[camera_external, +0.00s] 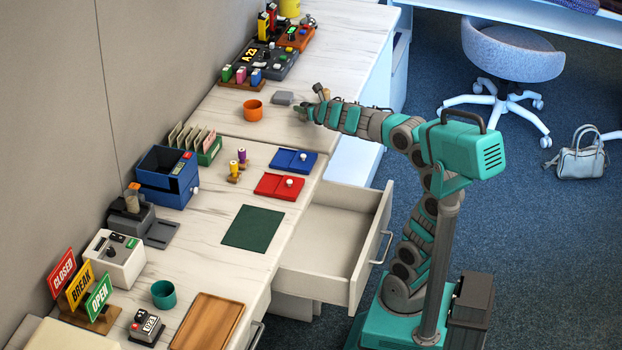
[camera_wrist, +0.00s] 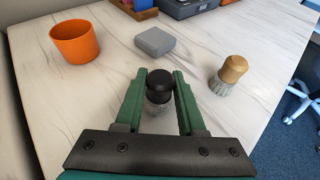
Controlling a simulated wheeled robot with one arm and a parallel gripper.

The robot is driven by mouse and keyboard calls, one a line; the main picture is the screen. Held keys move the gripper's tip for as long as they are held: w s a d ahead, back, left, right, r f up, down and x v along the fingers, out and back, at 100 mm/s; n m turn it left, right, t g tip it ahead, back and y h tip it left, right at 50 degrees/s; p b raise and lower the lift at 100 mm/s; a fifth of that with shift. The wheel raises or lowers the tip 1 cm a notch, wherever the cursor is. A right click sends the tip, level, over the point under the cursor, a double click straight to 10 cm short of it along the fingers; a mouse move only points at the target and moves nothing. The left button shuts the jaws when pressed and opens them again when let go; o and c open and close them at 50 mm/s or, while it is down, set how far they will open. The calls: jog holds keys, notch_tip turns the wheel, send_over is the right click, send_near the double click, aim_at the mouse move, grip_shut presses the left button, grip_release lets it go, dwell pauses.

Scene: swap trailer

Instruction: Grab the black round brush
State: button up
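The black round brush (camera_wrist: 160,84) stands upright on the counter in the wrist view, with a black knob and greyish bristles below. My gripper (camera_wrist: 159,76) has its two green fingers on either side of the brush, close to the knob. The fingers look open, with narrow gaps beside the brush; I see no clear contact. In the external view my gripper (camera_external: 302,112) is low over the far counter, and I cannot make out the black brush there.
An orange cup (camera_wrist: 75,42) stands left of my gripper, a grey block (camera_wrist: 155,41) lies beyond it, and a brush with a wooden knob (camera_wrist: 229,74) stands to the right. An open drawer (camera_external: 335,226) juts out nearer my base.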

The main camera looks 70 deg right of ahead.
grip_shut()
dwell(0.3)
